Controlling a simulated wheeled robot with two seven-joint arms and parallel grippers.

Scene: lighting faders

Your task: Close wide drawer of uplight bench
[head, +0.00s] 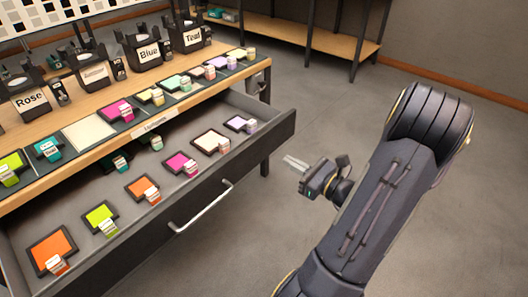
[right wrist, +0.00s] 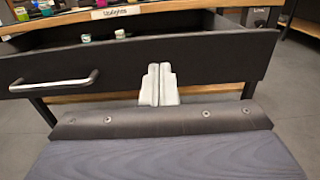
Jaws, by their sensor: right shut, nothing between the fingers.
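The wide drawer (head: 245,170) of the bench stands pulled out, with several coloured gel squares inside. Its dark front panel carries a silver bar handle (head: 202,207). The drawer front also fills the upper part of the right wrist view (right wrist: 200,62), with the handle (right wrist: 54,82) at the left. A label (head: 154,126) sits on the bench edge above the drawer. My right gripper (head: 294,162) is shut and empty, in front of the drawer's right end and apart from the handle. Its closed fingers show in the right wrist view (right wrist: 158,85), pointing at the drawer front. My left gripper is not in view.
The wooden bench top (head: 105,73) holds several labelled lamps, such as Blue (head: 148,52) and Rose (head: 31,99), and a row of colour swatches. A wooden shelf unit (head: 300,33) stands at the back. The grey floor (head: 330,120) right of the drawer is clear.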

